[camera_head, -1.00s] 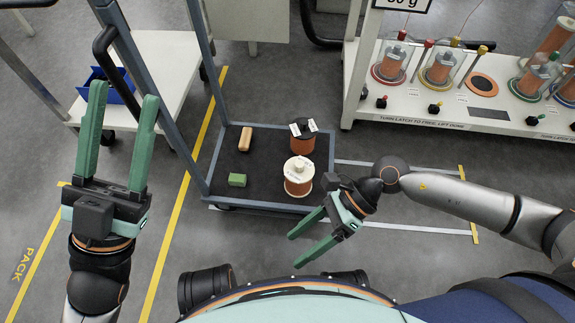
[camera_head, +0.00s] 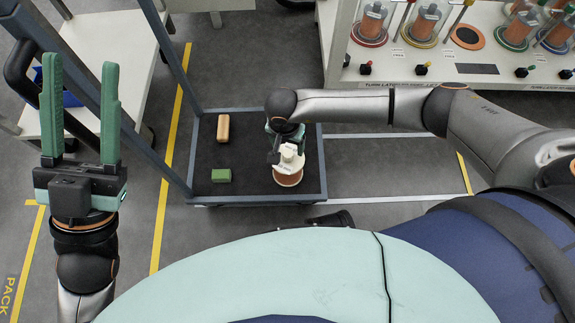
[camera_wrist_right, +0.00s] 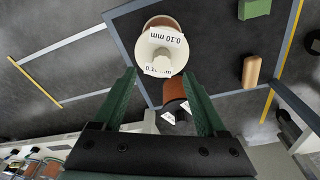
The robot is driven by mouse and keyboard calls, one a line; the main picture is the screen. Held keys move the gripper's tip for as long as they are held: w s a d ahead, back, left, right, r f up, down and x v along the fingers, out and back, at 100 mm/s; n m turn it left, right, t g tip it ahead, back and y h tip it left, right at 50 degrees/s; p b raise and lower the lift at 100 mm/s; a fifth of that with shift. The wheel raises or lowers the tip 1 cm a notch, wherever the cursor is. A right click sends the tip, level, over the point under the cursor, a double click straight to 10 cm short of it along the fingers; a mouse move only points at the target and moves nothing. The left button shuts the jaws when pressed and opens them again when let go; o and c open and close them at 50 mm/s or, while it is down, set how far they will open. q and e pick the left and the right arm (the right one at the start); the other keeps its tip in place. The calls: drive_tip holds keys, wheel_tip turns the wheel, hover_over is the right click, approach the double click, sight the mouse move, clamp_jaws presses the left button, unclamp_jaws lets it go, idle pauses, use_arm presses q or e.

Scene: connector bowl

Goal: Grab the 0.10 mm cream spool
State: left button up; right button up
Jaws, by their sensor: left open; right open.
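The cream spool (camera_head: 288,172) with copper-coloured wire stands on the dark cart deck, near its right front. In the right wrist view the cream spool (camera_wrist_right: 150,50) shows two labels reading 0.10 mm, one partly cut off. My right gripper (camera_head: 285,135) is open and empty, just behind and above it in the head view, partly hidden by its arm. In the wrist view the cream spool lies just beyond the right fingertips (camera_wrist_right: 159,73). I cannot tell the height gap. My left gripper (camera_head: 80,75) is open and empty at the left.
A dark-topped copper spool (camera_wrist_right: 174,92) shows between the right fingers, close to the cream spool; my arm hides it in the head view. A brown block (camera_head: 223,127) and a green block (camera_head: 221,175) lie on the cart (camera_head: 205,150). A station (camera_head: 440,75) holds more spools behind.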

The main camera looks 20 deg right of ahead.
sight(287, 153)
drive_tip(key=shift+f, duration=0.8)
drive_tip(key=f+b, duration=0.2)
drive_tip(key=f, duration=0.1)
drive_tip(key=w+f+b, duration=0.1)
drive_tip(key=f, duration=0.1)
drive_tip(key=shift+d, duration=0.2)
clamp_jaws()
idle(0.5)
drive_tip(key=shift+r, duration=0.15)
